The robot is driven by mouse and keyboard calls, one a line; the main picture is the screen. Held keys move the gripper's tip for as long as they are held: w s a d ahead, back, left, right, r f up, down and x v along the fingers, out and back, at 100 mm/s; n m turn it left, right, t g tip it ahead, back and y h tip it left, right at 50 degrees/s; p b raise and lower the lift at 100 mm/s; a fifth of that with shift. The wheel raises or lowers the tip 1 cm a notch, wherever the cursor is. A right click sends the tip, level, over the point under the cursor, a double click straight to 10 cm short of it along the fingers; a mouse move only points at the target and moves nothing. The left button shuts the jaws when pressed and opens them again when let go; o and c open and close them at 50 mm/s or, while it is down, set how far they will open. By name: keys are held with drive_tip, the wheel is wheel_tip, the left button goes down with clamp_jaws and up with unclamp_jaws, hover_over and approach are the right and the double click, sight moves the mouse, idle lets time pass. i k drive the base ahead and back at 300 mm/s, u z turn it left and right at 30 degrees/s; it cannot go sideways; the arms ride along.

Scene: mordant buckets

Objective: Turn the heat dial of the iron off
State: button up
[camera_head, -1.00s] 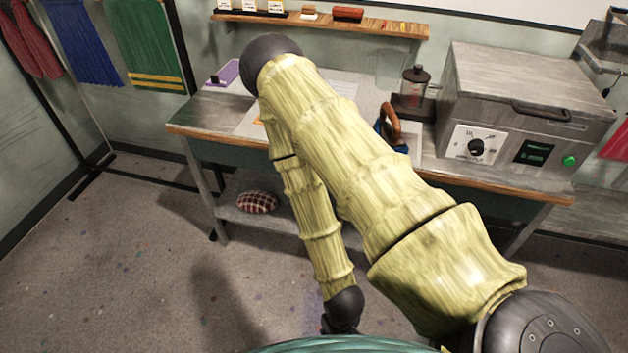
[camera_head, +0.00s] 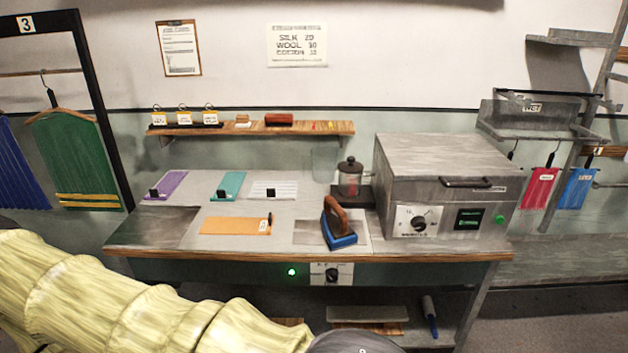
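The iron (camera_head: 342,238), blue with a brown handle, stands on a pale sheet (camera_head: 303,232) on the worktable, right of the middle. No dial can be made out on the iron itself. Below it, on the table's front, a white plate carries a dark round dial (camera_head: 332,274); its marks are too small to read. A green light (camera_head: 291,271) glows to the left of that dial. My yellow arm crosses the lower left, below the table's edge. My gripper is outside the picture.
A grey metal box (camera_head: 440,160) with its own dial (camera_head: 418,223), a display and a green button stands right of the iron. A glass jar (camera_head: 350,178) is behind it. Colored strips and an orange board (camera_head: 235,226) lie to the left. A lower shelf holds a roller (camera_head: 430,315).

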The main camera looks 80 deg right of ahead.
sight(332, 273)
drive_tip(key=i, duration=0.85)
drive_tip(key=z, duration=2.65)
